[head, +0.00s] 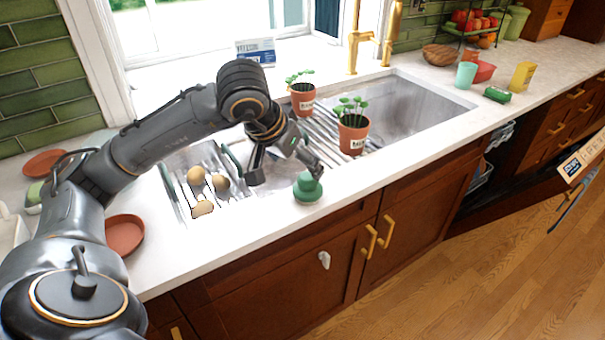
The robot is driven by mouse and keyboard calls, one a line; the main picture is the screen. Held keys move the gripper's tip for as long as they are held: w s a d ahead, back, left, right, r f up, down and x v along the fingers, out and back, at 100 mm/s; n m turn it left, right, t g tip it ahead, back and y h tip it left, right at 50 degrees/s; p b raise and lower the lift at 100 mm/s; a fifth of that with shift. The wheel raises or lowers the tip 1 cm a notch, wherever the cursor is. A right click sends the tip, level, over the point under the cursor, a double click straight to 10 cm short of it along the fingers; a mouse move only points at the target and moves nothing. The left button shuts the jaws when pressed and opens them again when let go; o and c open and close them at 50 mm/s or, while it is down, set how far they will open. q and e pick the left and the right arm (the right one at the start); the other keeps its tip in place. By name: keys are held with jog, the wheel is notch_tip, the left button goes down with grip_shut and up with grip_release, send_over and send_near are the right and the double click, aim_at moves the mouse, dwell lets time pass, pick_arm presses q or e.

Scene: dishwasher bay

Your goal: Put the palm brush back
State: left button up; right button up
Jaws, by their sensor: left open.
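The green palm brush (308,188) stands on the front rim of the counter beside the sink, with its rounded knob up. My left gripper (286,172) reaches over the sink from the left, its fingers spread. One fingertip is at the upper left of the brush and the other hangs over the sink to the left. The gripper is empty; I cannot tell whether the near finger touches the brush. My right gripper is not in view.
Several potatoes (203,207) lie in the left basin. Potted seedlings (352,138) and (303,98) stand on the rack over the sink. A gold faucet (356,40) rises behind. A terracotta saucer (124,235) lies left.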

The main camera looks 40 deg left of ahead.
pick_arm(q)
jog(key=v, duration=0.3)
